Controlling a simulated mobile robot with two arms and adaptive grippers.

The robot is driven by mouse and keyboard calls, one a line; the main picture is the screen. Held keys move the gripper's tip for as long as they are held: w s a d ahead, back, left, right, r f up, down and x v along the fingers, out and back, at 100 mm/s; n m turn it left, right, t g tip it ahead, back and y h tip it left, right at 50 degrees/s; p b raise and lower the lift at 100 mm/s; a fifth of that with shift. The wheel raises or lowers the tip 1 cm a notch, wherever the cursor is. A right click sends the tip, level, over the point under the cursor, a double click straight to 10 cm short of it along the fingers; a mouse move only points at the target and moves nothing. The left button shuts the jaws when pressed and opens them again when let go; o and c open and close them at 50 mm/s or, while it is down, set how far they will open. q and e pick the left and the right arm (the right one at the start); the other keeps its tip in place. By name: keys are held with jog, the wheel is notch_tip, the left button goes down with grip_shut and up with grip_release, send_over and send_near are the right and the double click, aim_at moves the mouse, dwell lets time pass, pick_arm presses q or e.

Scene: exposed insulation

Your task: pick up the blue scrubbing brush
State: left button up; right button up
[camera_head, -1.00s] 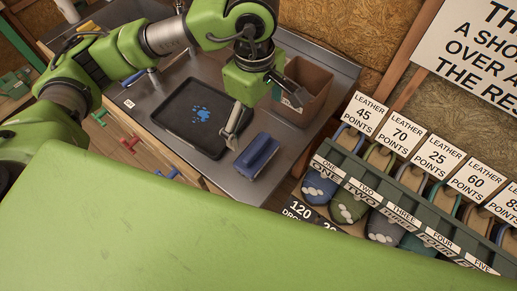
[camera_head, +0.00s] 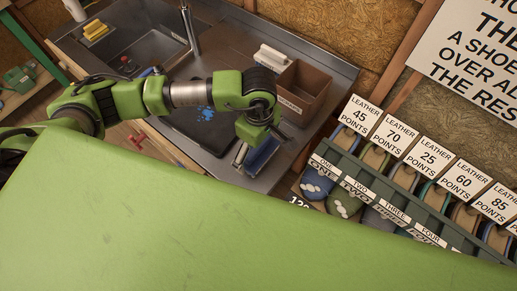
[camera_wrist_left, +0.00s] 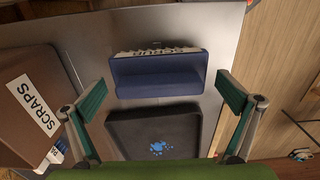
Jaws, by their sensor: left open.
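The blue scrubbing brush (camera_wrist_left: 158,76) lies on the metal counter, with lettering along its far side in the left wrist view. In the head view the brush (camera_head: 262,155) is partly hidden by my left gripper (camera_head: 245,152), which is above it. In the left wrist view my left gripper (camera_wrist_left: 165,112) is open and empty, its two green-padded fingers to either side of the brush and apart from it. My right gripper is not in view.
A black tray (camera_wrist_left: 118,125) with a blue splash lies beside the brush. A brown scraps box (camera_head: 303,88) and a white-handled item (camera_head: 271,56) stand behind. A sink (camera_head: 130,50) is at the back left. Slippers hang in a green rack (camera_head: 395,197) at right.

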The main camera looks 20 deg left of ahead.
pick_arm(q)
jog(key=shift+f, duration=0.2)
jog(key=c, duration=1.1)
jog(key=shift+s, duration=0.25)
jog(key=shift+c, duration=1.1)
